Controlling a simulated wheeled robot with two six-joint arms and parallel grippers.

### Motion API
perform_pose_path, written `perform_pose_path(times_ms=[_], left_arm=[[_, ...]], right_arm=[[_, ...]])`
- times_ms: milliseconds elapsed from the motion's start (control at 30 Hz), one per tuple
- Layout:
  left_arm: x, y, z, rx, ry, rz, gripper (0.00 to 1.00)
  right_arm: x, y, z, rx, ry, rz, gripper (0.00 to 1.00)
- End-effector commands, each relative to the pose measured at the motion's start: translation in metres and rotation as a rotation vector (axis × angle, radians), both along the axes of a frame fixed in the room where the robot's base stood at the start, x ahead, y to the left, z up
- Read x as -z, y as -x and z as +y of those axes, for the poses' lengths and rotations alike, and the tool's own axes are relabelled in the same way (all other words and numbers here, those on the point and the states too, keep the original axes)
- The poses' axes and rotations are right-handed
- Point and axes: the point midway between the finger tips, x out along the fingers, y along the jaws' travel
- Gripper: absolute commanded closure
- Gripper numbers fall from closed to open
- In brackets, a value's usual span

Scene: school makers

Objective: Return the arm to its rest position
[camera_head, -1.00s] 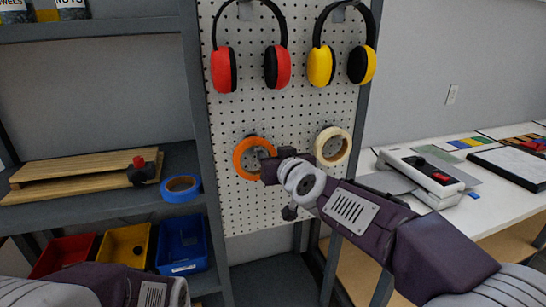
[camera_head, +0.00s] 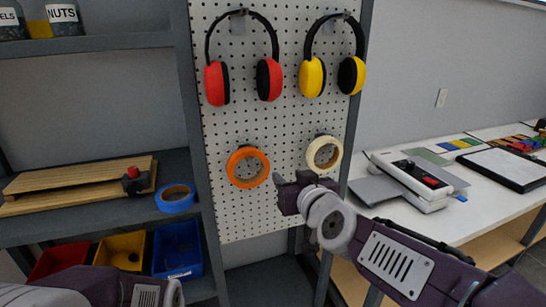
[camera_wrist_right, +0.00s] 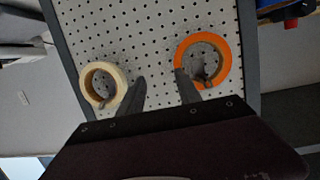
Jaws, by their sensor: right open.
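My right gripper (camera_head: 296,186) is in front of the pegboard, right of the orange tape roll and below the cream one. In the right wrist view its two fingers (camera_wrist_right: 160,92) are spread with nothing between them. The orange tape roll (camera_head: 232,176) hangs on a pegboard hook; it also shows in the right wrist view (camera_wrist_right: 228,55). The cream tape roll (camera_head: 338,160) hangs to its right, and it also shows in the right wrist view (camera_wrist_right: 88,75). My left arm shows at the lower left, but its gripper is out of view.
Red earmuffs (camera_head: 217,84) and yellow earmuffs (camera_head: 312,78) hang on the pegboard (camera_head: 245,220). The left shelf (camera_head: 100,222) holds a wooden clamp piece, a blue tape roll (camera_head: 176,198) and bins below. A white table (camera_head: 480,205) with a laminator-like device (camera_head: 415,178) stands right.

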Motion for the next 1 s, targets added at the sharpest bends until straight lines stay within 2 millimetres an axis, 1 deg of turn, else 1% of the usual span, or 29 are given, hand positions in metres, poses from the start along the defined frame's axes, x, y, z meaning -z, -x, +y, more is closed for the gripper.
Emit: perform_pose_path(times_ms=[33, 67, 100, 133, 167, 200, 267, 300, 367, 400, 467, 500, 533, 567, 600, 633, 667, 700, 867, 1000], left_arm=[[0.0, 0.0, 0.0, 0.0, 0.0, 0.0, 0.17], [0.0, 0.0, 0.0, 0.0, 0.0, 0.0, 0.17], [0.0, 0.0, 0.0, 0.0, 0.0, 0.0, 0.17], [0.0, 0.0, 0.0, 0.0, 0.0, 0.0, 0.17], [0.0, 0.0, 0.0, 0.0, 0.0, 0.0, 0.17], [0.0, 0.0, 0.0, 0.0, 0.0, 0.0, 0.17], [0.0, 0.0, 0.0, 0.0, 0.0, 0.0, 0.17], [0.0, 0.0, 0.0, 0.0, 0.0, 0.0, 0.17], [0.0, 0.0, 0.0, 0.0, 0.0, 0.0, 0.17], [0.0, 0.0, 0.0, 0.0, 0.0, 0.0, 0.17], [0.0, 0.0, 0.0, 0.0, 0.0, 0.0, 0.17], [0.0, 0.0, 0.0, 0.0, 0.0, 0.0, 0.17], [0.0, 0.0, 0.0, 0.0, 0.0, 0.0, 0.17], [0.0, 0.0, 0.0, 0.0, 0.0, 0.0, 0.17], [0.0, 0.0, 0.0, 0.0, 0.0, 0.0, 0.17], [0.0, 0.0, 0.0, 0.0, 0.0, 0.0, 0.17], [-0.001, 0.0, 0.0, 0.0, 0.0, 0.0, 0.17], [-0.033, 0.001, 0.0, 0.0, 0.0, 0.002, 0.17], [-0.088, 0.0, 0.0, 0.0, 0.0, -0.001, 0.17], [-0.139, 0.0, 0.0, 0.0, 0.0, -0.001, 0.17]], right_arm=[[0.028, -0.009, -0.024, 0.052, 0.028, 0.054, 0.59], [0.05, -0.011, -0.036, 0.069, 0.063, 0.097, 0.59], [0.083, -0.009, -0.052, 0.082, 0.105, 0.173, 0.59], [0.11, -0.004, -0.062, 0.086, 0.129, 0.24, 0.59], [0.135, 0.003, -0.072, 0.087, 0.146, 0.31, 0.59], [0.166, 0.015, -0.081, 0.085, 0.162, 0.402, 0.59], [0.207, 0.038, -0.092, 0.083, 0.173, 0.535, 0.59], [0.23, 0.056, -0.098, 0.084, 0.177, 0.622, 0.59], [0.26, 0.082, -0.106, 0.087, 0.178, 0.741, 0.59], [0.275, 0.1, -0.109, 0.088, 0.178, 0.814, 0.59], [0.296, 0.128, -0.114, 0.094, 0.18, 0.924, 0.59], [0.307, 0.147, -0.116, 0.099, 0.181, 0.993, 0.59], [0.313, 0.161, -0.118, 0.105, 0.183, 1.044, 0.59], [0.319, 0.175, -0.12, 0.113, 0.187, 1.096, 0.59], [0.325, 0.195, -0.123, 0.135, 0.185, 1.166, 0.59], [0.328, 0.207, -0.126, 0.168, 0.175, 1.219, 0.59], [0.327, 0.212, -0.126, 0.221, 0.133, 1.248, 0.59], [0.294, 0.209, -0.126, 0.211, 0.138, 1.237, 0.59], [0.239, 0.208, -0.125, 0.208, 0.138, 1.232, 0.59], [0.188, 0.208, -0.125, 0.208, 0.138, 1.231, 0.59]])
